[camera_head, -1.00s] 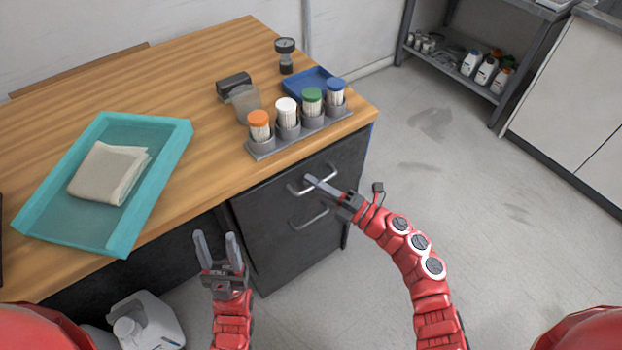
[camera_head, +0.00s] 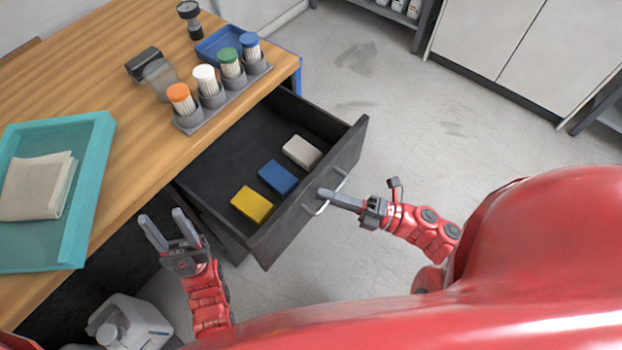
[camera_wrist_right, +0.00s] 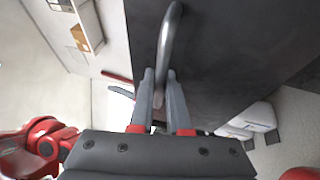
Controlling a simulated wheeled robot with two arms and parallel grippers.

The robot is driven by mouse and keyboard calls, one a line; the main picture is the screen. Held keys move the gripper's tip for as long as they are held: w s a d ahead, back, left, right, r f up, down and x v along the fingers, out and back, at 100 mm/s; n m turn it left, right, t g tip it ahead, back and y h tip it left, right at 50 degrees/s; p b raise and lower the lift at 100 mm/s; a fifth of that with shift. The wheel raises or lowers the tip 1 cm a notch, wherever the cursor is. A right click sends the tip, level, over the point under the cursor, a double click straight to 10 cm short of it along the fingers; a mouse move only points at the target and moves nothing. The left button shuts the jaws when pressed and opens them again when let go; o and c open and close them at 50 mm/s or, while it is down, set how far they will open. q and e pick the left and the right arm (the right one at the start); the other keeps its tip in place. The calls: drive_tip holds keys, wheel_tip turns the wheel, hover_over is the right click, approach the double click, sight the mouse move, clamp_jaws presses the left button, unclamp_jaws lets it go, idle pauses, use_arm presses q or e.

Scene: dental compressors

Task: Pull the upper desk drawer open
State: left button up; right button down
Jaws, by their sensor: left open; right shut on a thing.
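The upper desk drawer (camera_head: 305,205) is pulled well out of the desk. Inside it lie a yellow block (camera_head: 252,204), a blue block (camera_head: 278,177) and a white block (camera_head: 302,152). My right gripper (camera_head: 325,194) is at the drawer's metal handle (camera_head: 338,180) and is shut on it. In the right wrist view the handle bar (camera_wrist_right: 169,40) runs down between the two fingers (camera_wrist_right: 160,95), in front of the dark drawer face. My left gripper (camera_head: 163,228) is open and empty, left of the drawer below the desk edge.
The wooden desk top (camera_head: 90,85) holds a teal tray (camera_head: 80,225) with a folded cloth, a rack of capped containers (camera_head: 220,100), a blue tray and a gauge. A white jug (camera_head: 130,322) stands below. Floor right of the drawer is clear.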

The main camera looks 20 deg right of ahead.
drive_tip(key=shift+s+d, duration=0.55)
drive_tip(key=shift+s, duration=0.25)
drive_tip(key=c, duration=1.2)
unclamp_jaws()
drive_tip(key=shift+o, duration=0.2)
drive_tip(key=b+v, duration=1)
drive_tip(key=v, duration=0.7)
drive_tip(key=shift+d, duration=0.2)
drive_tip(key=shift+s+r, duration=0.1)
